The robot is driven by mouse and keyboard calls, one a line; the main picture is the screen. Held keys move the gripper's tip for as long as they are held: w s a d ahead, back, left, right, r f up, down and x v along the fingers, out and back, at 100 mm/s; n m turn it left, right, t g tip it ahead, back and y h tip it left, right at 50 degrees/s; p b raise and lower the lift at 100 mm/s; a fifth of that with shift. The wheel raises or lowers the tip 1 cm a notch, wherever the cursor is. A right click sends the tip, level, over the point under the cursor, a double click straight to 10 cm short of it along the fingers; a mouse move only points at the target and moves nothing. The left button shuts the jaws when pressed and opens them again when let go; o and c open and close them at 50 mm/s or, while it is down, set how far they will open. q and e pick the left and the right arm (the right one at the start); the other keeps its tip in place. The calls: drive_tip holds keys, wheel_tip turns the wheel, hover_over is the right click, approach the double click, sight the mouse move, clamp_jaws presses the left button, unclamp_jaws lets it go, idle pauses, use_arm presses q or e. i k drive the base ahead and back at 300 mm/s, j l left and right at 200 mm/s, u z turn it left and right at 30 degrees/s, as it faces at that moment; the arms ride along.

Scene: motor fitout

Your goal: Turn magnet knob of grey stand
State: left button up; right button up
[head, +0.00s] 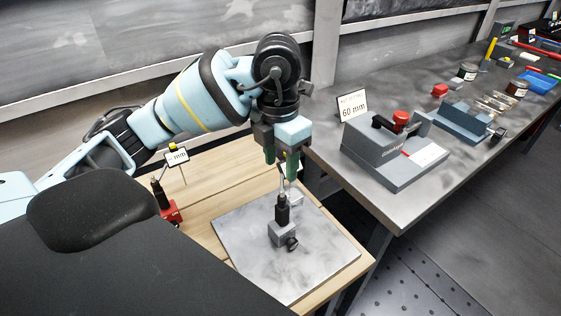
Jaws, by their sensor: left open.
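The grey stand (283,233) is a small block with a dark upright post, standing on a square grey stone plate (240,245). Its dark round magnet knob (292,244) is on the block's near right side. My left gripper (281,168) is above the stand, fingers pointing down, open. Its fingertips are near the top of the stand's post, and I cannot tell whether they touch anything. The knob is below the fingers and apart from them. My right gripper is not in view.
A red stand (170,213) with a small sign (177,157) is left of the plate on the wooden table. On the grey bench at right stand a "60 mm" sign (352,106), a grey device (390,150) with a red knob, and a blue-grey block (462,122).

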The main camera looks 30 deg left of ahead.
sight(292, 242)
drive_tip(key=u, duration=0.9)
